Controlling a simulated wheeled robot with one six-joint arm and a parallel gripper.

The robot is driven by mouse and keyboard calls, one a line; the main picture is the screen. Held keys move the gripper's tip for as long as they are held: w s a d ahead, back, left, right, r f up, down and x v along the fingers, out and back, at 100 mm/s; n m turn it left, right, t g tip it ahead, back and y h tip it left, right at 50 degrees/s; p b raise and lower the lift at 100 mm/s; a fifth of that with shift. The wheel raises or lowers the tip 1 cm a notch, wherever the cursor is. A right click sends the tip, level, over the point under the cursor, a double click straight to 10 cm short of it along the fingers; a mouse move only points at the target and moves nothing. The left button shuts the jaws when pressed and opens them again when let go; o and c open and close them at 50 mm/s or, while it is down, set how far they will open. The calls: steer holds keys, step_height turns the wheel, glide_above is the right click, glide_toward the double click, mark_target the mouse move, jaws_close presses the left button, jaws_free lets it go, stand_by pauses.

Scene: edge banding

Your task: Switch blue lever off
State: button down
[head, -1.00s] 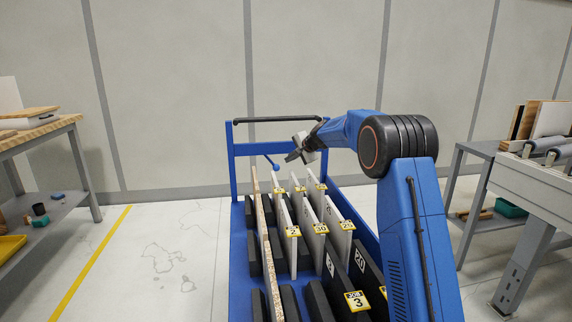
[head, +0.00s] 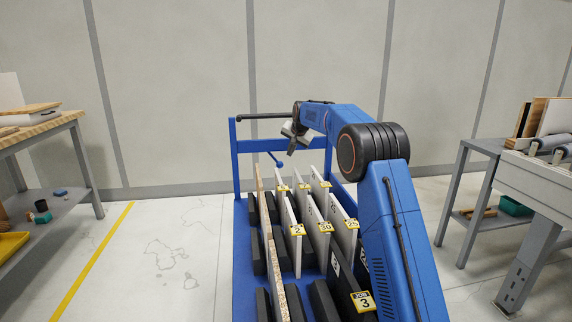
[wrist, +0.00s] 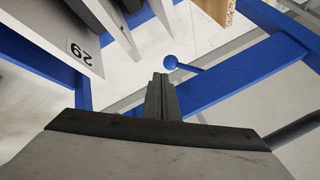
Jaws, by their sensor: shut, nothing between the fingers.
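The blue lever (head: 279,163) is a short rod with a ball end on the rear frame of the blue cart. In the wrist view its ball (wrist: 171,62) shows just beyond and slightly right of my fingertips, with the rod running right to the blue crossbar. My gripper (head: 291,150) is shut and empty, above and a little right of the lever in the head view. Its closed fingers also show in the wrist view (wrist: 160,78). They look apart from the ball, but the exact gap cannot be told.
White numbered panels (head: 318,230) stand in black slots on the cart, just in front of the lever. A speckled board (head: 276,275) stands left of them. The cart's black handle bar (head: 262,116) runs behind. A wooden-topped bench (head: 40,135) is left, a roller machine (head: 540,160) right.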

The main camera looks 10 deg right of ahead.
glide_toward(281, 167)
steer(key=w+d+f, duration=0.1)
steer(key=w+f, duration=0.2)
steer(key=f, duration=0.1)
steer(key=shift+w+d+f, duration=0.15)
steer(key=shift+w+f, duration=0.2)
steer(key=shift+w, duration=0.05)
stand_by(0.4)
steer(key=shift+a+f+m+y, duration=0.3)
steer(key=shift+a+f+y, duration=0.5)
steer(key=shift+a+f, duration=0.6)
steer(key=shift+r, duration=0.1)
